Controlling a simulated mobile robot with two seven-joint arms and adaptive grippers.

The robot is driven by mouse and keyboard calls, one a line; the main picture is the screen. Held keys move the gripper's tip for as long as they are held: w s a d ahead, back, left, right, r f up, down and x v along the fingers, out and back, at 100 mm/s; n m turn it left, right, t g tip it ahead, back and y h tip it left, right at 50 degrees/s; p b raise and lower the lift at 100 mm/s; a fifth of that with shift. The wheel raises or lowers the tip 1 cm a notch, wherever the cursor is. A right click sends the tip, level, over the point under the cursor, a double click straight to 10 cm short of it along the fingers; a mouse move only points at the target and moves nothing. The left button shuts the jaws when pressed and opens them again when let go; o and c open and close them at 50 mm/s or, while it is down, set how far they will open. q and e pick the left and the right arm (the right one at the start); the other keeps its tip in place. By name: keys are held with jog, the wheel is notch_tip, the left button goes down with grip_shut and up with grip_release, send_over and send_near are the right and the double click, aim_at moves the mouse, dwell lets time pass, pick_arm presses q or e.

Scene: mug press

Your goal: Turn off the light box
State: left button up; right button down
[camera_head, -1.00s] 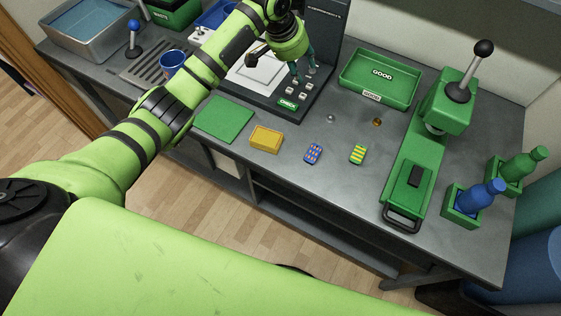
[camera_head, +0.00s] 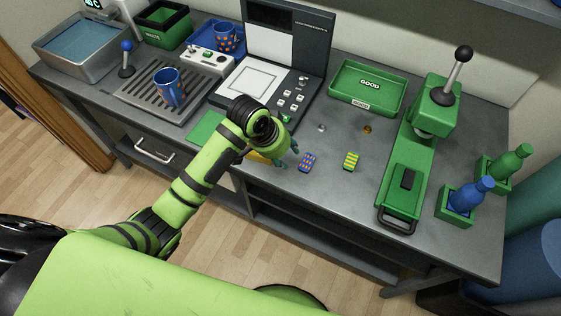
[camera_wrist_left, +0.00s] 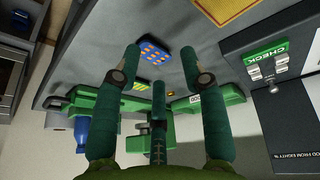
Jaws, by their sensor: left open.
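The light box (camera_head: 250,79) is a dark hinged device with a square white panel, its lid raised at the back. I cannot tell whether the panel is lit. Several small pale buttons (camera_head: 291,100) sit at its right front. In the left wrist view its green CHECK label (camera_wrist_left: 264,54) and buttons (camera_wrist_left: 268,72) show at the right. My left gripper (camera_head: 290,157) is open and empty, in front of the light box near the table's front edge. In the left wrist view its teal fingers (camera_wrist_left: 160,62) are spread apart. My right gripper is not in view.
Small blue-orange (camera_head: 307,162) and yellow-green (camera_head: 351,161) blocks lie right of my gripper. A green GOOD tray (camera_head: 367,88) and green lever press (camera_head: 435,105) stand right. A mug (camera_head: 170,88) stands on the grate at left. My left arm partly hides a green mat (camera_head: 205,126).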

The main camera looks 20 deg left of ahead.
pick_arm(q)
jog(key=shift+s+a+f, duration=0.1)
jog(key=shift+s+f, duration=0.2)
jog(key=shift+s, duration=0.35)
jog(key=shift+s+a+f, duration=0.1)
jog(key=shift+s+f, duration=0.15)
jog(key=shift+s, duration=0.35)
jog(key=shift+d, duration=0.1)
